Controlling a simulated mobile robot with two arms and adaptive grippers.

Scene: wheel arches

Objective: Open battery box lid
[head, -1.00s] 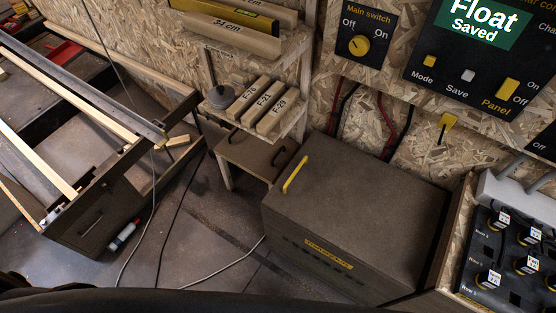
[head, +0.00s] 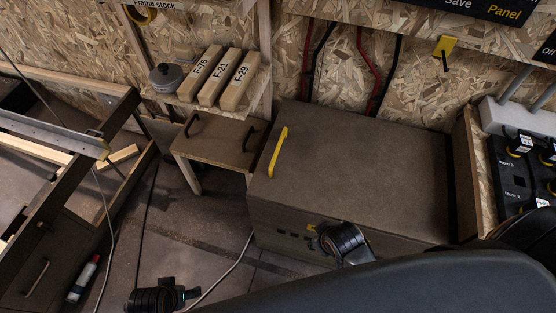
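The battery box (head: 350,185) is a large dark brown chest against the wall in the head view. Its lid (head: 365,155) lies flat and closed, with a yellow bar handle (head: 278,152) along the lid's left side. My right gripper (head: 322,235) is in front of the box's front face, partly covering its yellow label, below and to the right of the handle. My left gripper (head: 188,294) is low at the bottom edge, left of the box and apart from it. Neither gripper is at the handle. Their fingers are too small and dark to read.
A low brown cabinet (head: 222,140) with dark handles stands left of the box, under a shelf with labelled wooden blocks (head: 227,80). A control panel (head: 510,175) is at the right. Cables (head: 228,270) lie on the floor. Open floor is left of the box.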

